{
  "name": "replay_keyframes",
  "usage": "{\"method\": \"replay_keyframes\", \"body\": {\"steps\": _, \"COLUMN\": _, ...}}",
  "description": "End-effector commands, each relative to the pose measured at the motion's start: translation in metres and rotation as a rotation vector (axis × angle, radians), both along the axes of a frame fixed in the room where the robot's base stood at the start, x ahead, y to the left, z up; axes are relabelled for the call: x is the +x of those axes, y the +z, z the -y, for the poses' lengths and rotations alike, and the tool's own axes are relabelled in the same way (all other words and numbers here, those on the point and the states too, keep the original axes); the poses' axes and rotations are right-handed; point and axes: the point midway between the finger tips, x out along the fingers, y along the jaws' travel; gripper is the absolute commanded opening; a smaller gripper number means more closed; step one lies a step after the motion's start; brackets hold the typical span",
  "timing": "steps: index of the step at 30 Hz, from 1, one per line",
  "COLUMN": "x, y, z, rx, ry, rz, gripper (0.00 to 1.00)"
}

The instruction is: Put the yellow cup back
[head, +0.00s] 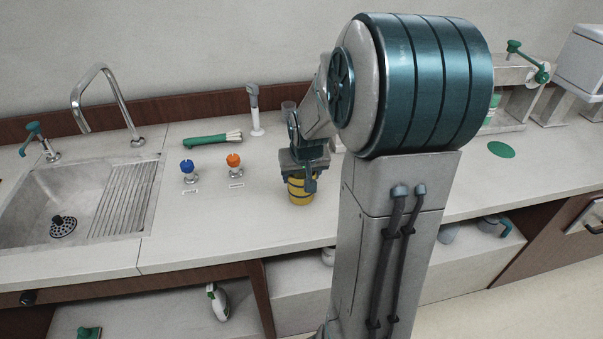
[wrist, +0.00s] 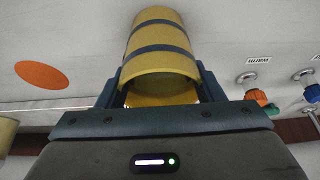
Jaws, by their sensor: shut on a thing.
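The yellow cup (head: 301,192) with dark blue bands is in my gripper (head: 304,176), over the counter left of my arm's column. In the wrist view the yellow cup (wrist: 158,38) lies between the two blue fingers of my gripper (wrist: 160,82), which are shut on its sides. I cannot tell whether its base touches the counter.
An orange disc (wrist: 41,75) is on the counter beside the cup. Blue (head: 188,168) and orange (head: 234,162) knobs stand left of my gripper, with a green-handled brush (head: 212,139) behind. The sink (head: 75,205) is far left; a green disc (head: 501,150) is right.

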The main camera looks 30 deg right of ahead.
Motion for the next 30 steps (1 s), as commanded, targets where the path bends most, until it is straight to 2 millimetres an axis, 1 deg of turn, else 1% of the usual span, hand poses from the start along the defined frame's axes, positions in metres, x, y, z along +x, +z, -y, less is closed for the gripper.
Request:
{"method": "replay_keyframes", "body": {"steps": 1, "x": 0.000, "y": -0.001, "z": 0.000, "rx": 0.000, "ry": 0.000, "rz": 0.000, "gripper": 0.67}}
{"method": "replay_keyframes", "body": {"steps": 3, "x": 0.000, "y": -0.001, "z": 0.000, "rx": 0.000, "ry": 0.000, "rz": 0.000, "gripper": 0.83}}
{"method": "replay_keyframes", "body": {"steps": 11, "x": 0.000, "y": 0.000, "z": 0.000, "rx": 0.000, "ry": 0.000, "rz": 0.000, "gripper": 0.83}}
{"method": "replay_keyframes", "body": {"steps": 16, "x": -0.002, "y": 0.009, "z": 0.000, "rx": -0.002, "ry": -0.002, "rz": 0.002, "gripper": 0.83}}
{"method": "replay_keyframes", "body": {"steps": 20, "x": -0.009, "y": 0.028, "z": -0.002, "rx": -0.003, "ry": -0.002, "rz": 0.003, "gripper": 0.83}}
{"method": "replay_keyframes", "body": {"steps": 27, "x": -0.026, "y": 0.072, "z": -0.007, "rx": -0.003, "ry": -0.001, "rz": 0.005, "gripper": 0.83}}
{"method": "replay_keyframes", "body": {"steps": 30, "x": -0.033, "y": 0.088, "z": -0.009, "rx": -0.002, "ry": 0.000, "rz": 0.004, "gripper": 0.83}}
